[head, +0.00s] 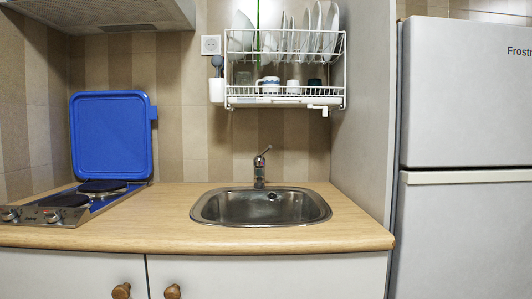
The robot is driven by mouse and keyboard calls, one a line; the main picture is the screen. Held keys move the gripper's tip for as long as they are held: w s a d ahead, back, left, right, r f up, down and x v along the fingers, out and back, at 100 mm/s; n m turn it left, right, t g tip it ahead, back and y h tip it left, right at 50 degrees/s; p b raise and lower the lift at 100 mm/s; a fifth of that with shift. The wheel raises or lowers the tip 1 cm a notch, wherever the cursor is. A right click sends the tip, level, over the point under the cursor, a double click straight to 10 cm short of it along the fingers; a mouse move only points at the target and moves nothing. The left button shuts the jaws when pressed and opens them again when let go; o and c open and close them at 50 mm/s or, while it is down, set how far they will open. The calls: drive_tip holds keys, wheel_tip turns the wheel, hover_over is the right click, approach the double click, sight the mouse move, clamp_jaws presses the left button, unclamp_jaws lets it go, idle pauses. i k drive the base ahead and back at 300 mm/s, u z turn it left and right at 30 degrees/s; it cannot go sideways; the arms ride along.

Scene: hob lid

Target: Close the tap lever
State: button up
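The tap (259,172) stands behind the sink, near its middle at the wall side. Its lever (264,151) sticks up and tilts to the right above the tap body. The sink basin (262,208) is steel and set into the wooden counter; it looks empty, and I cannot make out any running water. My gripper is not in the head view.
A hob (66,207) with a raised blue lid (112,135) is on the left. A dish rack (285,98) with plates and cups hangs above the sink. A fridge (464,150) stands at the right. The counter (165,215) between hob and sink is clear.

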sight(268, 148)
drive_tip(key=z, duration=0.3)
drive_tip(key=k, duration=0.25)
drive_tip(key=u, duration=1.1)
drive_tip(key=i, duration=1.2)
drive_tip(key=z, duration=0.65)
